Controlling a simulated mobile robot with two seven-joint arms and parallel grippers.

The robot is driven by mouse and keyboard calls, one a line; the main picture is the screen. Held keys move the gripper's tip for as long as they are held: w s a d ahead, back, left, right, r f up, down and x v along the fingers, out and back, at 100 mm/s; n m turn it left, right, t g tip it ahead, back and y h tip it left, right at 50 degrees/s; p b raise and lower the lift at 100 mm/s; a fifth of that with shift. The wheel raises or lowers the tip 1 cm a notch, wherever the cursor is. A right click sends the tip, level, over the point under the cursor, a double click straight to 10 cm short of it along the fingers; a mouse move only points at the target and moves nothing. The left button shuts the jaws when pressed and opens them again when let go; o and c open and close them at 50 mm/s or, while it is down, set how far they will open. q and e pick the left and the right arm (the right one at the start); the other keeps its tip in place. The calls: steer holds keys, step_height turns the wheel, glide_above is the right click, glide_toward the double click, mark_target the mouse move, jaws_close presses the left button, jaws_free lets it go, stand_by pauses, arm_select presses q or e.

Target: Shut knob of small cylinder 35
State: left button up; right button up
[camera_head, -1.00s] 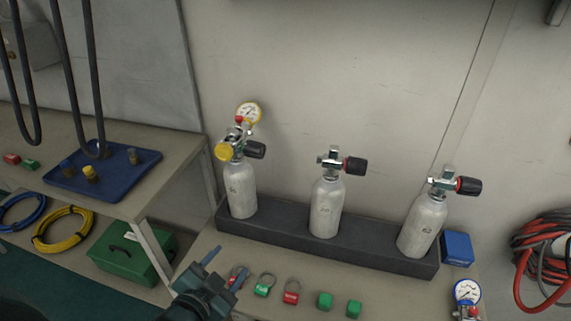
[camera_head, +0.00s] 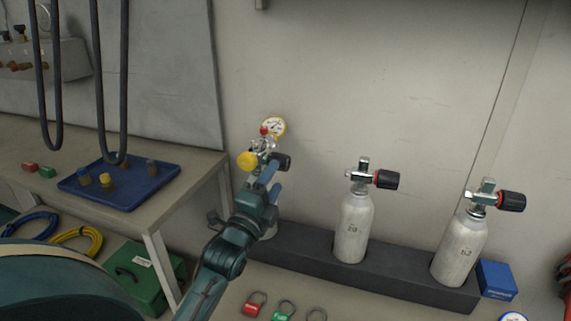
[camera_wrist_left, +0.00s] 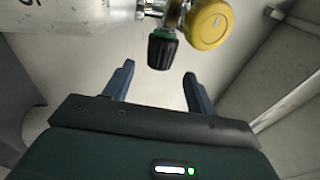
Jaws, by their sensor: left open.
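The leftmost small cylinder stands in the dark rack, mostly hidden behind my left gripper in the head view. Its number cannot be read. It carries a regulator with a yellow knob (camera_head: 247,161) and a gauge (camera_head: 273,127). Its black valve knob (camera_head: 283,161) points right; in the left wrist view this knob (camera_wrist_left: 163,50) shows a green ring. My left gripper (camera_head: 271,184) is open and empty, with its fingers just short of the knob. In the left wrist view the knob is centred between the fingertips (camera_wrist_left: 160,71). My right gripper is not in view.
Two more cylinders, the middle one (camera_head: 353,227) and the right one (camera_head: 460,247), have red-ringed black knobs. The rack (camera_head: 400,281) holds them against the wall. Tags such as a red one (camera_head: 252,308) lie in front. A blue tray (camera_head: 135,193) sits on the left table.

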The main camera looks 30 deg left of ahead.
mark_target(281, 169)
arm_select(q)
steer(key=x, duration=0.4)
steer(key=shift+w+r, duration=0.1)
steer(key=shift+w, duration=0.3)
steer(key=shift+x, duration=0.75)
